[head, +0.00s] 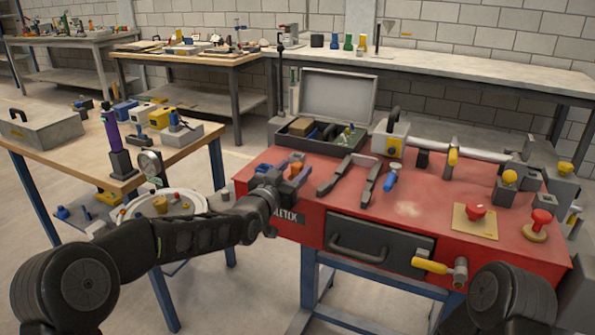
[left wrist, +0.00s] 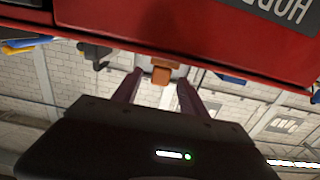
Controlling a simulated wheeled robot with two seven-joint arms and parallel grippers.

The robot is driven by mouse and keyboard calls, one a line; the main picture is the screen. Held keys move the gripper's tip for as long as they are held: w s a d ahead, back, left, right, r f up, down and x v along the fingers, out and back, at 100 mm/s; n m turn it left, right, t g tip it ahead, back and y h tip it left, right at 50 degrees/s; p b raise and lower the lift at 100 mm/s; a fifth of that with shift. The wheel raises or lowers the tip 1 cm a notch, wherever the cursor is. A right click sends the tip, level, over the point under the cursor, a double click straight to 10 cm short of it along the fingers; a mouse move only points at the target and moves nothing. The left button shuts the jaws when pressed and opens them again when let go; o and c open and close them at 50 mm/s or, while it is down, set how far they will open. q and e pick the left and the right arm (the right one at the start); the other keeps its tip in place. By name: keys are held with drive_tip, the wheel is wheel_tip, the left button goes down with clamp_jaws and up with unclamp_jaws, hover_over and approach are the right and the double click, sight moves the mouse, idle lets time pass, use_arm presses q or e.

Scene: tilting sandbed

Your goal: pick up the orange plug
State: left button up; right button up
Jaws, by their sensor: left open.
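The orange plug (left wrist: 161,75) shows in the left wrist view as a small orange block, with a pale grey part behind it. My left gripper (left wrist: 158,84) is open, with one finger on each side of the plug in that view. I cannot tell whether either finger touches it. In the head view my left gripper (head: 286,172) is at the left edge of the red bench top, and a small orange patch of the plug (head: 296,168) shows at its fingers. The gripper hides most of the plug there. My right gripper is out of view.
The red bench (head: 410,210) holds a pair of grey tongs (head: 350,178), a blue-handled tool (head: 390,179), an open case (head: 338,97) and red knobs (head: 475,212). A drawer (head: 378,246) is in its front. A wooden table (head: 60,152) stands at left.

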use_arm(q)
drive_tip(key=shift+w+d, duration=0.2)
drive_tip(key=shift+w, duration=0.15)
drive_tip(key=shift+c, duration=0.5)
clamp_jaws()
idle(0.4)
